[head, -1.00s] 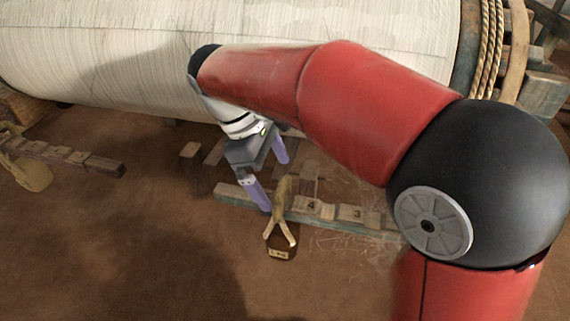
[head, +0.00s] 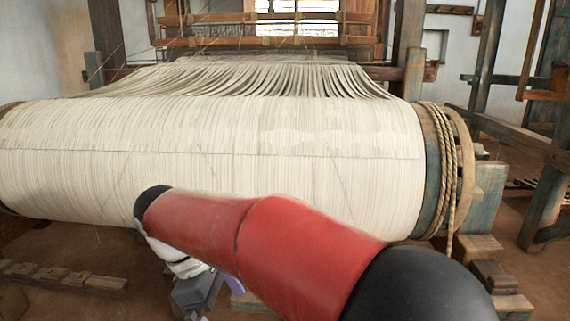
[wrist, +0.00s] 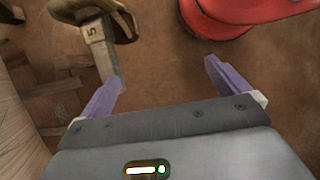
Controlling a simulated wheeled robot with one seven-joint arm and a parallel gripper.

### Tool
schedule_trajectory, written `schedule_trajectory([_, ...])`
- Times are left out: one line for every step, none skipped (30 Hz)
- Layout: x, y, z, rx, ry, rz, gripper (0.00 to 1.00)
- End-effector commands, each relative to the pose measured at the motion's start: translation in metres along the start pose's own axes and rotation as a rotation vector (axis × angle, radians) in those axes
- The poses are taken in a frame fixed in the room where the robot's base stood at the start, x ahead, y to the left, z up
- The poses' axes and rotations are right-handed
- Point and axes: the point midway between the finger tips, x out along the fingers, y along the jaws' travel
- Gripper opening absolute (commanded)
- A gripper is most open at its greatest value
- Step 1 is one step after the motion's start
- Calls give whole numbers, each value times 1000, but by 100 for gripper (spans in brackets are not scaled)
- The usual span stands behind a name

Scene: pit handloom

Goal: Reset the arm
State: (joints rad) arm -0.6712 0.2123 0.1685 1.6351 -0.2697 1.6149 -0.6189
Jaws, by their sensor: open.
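My arm (head: 282,252), red with a black joint, reaches across the lower part of the head view, in front of the big warp-wound beam. My gripper (wrist: 164,72) is open in the wrist view, with its two purple fingers apart and nothing between them. In the head view only part of the gripper (head: 203,292) shows at the bottom edge. Near the left finger in the wrist view are a wooden piece marked 5 (wrist: 100,50) and an olive bundle (wrist: 122,27). I cannot tell whether the finger touches the wooden piece.
The pale warp beam (head: 220,160) spans the left and middle, with rope (head: 447,170) at its right end. Loom posts (head: 408,50) stand behind. A low wooden rail (head: 60,277) lies at the lower left. Bare brown floor (wrist: 165,45) shows beyond the fingers.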

Motion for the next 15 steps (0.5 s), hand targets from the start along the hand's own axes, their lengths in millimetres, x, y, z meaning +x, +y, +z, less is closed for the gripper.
schedule_trajectory([0, 0, 0, 0, 0, 0, 100])
schedule_trajectory([0, 1, 5, 18, 7, 1, 100])
schedule_trajectory([1, 2, 11, 40, 18, 2, 100])
schedule_trajectory([2, 2, 14, 55, 25, 3, 100])
schedule_trajectory([2, 3, 18, 72, 33, 4, 100])
schedule_trajectory([4, 3, 23, 93, 43, 5, 100])
schedule_trajectory([4, 4, 27, 110, 52, 6, 100])
schedule_trajectory([5, 4, 32, 129, 60, 7, 100])
schedule_trajectory([6, 4, 37, 154, 71, 7, 100])
schedule_trajectory([7, 4, 42, 176, 83, 9, 100])
schedule_trajectory([8, 4, 47, 197, 92, 9, 100])
schedule_trajectory([10, 4, 54, 231, 107, 11, 100])
schedule_trajectory([11, 4, 60, 257, 118, 12, 100])
schedule_trajectory([13, 4, 66, 285, 131, 13, 100])
schedule_trajectory([15, 4, 75, 325, 149, 15, 100])
